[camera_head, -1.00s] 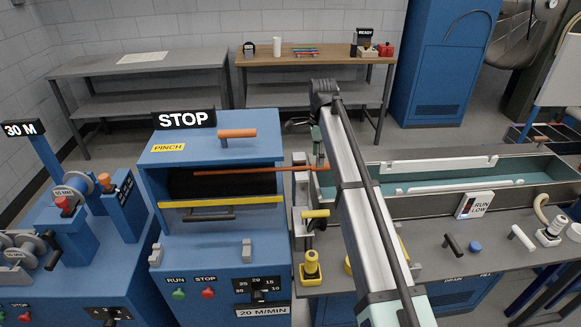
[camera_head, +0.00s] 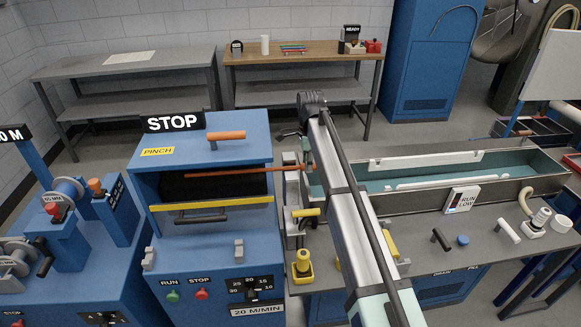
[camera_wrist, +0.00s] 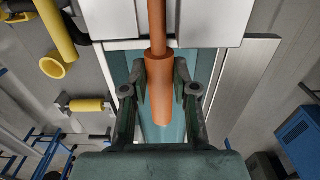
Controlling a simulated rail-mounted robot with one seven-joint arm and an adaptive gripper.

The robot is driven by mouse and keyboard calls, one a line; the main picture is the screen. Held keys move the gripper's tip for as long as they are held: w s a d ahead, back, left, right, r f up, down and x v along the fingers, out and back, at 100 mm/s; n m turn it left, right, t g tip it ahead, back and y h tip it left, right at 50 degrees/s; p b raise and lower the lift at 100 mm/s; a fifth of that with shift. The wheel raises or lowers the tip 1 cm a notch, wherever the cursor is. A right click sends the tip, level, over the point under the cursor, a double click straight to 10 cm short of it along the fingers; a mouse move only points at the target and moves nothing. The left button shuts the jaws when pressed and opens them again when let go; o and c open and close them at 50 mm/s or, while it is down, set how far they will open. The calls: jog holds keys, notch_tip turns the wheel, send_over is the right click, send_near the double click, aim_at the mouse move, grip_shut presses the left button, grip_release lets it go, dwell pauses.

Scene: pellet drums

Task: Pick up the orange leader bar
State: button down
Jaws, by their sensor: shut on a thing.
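The orange leader bar (camera_head: 240,172) is a long thin rod. It runs level from the dark opening of the blue pinch machine (camera_head: 165,185) to the right, towards the near left end of the trough. In the wrist view its thicker orange end (camera_wrist: 159,90) lies between the two fingers of my gripper (camera_wrist: 160,82), which is shut on it. The thin part of the rod runs on towards the top of that view. In the head view my arm hides most of the gripper.
A long trough with a teal inside (camera_head: 410,178) lies right of my arm. A STOP sign (camera_head: 174,122) tops the machine. Benches (camera_head: 300,58) stand behind.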

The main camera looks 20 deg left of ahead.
jog(key=shift+r, duration=0.1)
jog(key=shift+r+b, duration=0.45)
notch_tip(320, 180, up, 2)
jog(key=shift+w+a+b, duration=0.1)
jog(key=shift+b, duration=0.5)
jog(key=s+d+b, duration=0.2)
jog(key=d, duration=0.7)
jog(key=s+d+b, duration=0.2)
jog(key=d+b, duration=0.1)
jog(key=d, duration=0.5)
jog(key=shift+d+r, duration=0.2)
jog(key=shift+d, duration=0.2)
